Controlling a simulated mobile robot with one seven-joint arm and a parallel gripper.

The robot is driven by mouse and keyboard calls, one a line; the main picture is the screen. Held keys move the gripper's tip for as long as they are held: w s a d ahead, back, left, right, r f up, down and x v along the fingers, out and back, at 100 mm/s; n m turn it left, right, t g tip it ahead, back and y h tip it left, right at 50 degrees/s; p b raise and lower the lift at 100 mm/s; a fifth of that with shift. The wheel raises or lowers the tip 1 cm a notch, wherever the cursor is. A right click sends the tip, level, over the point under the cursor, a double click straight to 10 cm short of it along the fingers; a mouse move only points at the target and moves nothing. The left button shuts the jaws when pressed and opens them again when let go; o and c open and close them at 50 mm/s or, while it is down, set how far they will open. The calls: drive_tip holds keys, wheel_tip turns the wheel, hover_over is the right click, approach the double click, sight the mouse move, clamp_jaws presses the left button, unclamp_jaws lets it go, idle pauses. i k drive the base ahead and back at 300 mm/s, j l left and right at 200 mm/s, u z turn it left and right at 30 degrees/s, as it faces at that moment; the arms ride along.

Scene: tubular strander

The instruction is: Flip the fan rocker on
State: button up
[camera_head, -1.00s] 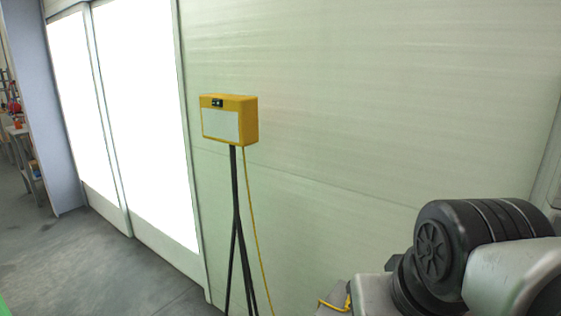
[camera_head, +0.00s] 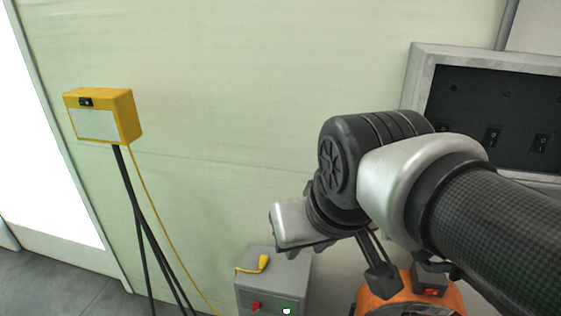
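A small red rocker (camera_head: 432,292) sits on a dark block on top of a rounded orange housing (camera_head: 395,304) at the bottom right. The housing may be the fan; its lower part is cut off by the frame and partly hidden by my arm. My gripper (camera_head: 378,272) shows only in part, as dark finger-like pieces below my wrist, just above and left of the orange housing. I cannot tell whether it touches the housing, nor how far it is open. I cannot read the rocker's position.
A grey panel (camera_head: 470,62) with several black rockers is on the right, partly behind my arm. A grey box (camera_head: 272,282) with a red knob and yellow plug stands at the bottom middle. A yellow box (camera_head: 128,118) on a tripod stands left, its cable trailing down.

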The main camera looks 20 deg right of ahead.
sight(428, 291)
drive_tip(key=z, duration=1.75)
drive_tip(key=i+j+z, duration=0.2)
drive_tip(key=l, duration=0.35)
drive_tip(key=i+l, duration=0.1)
drive_tip(key=l, duration=0.8)
drive_tip(key=i+j, duration=0.1)
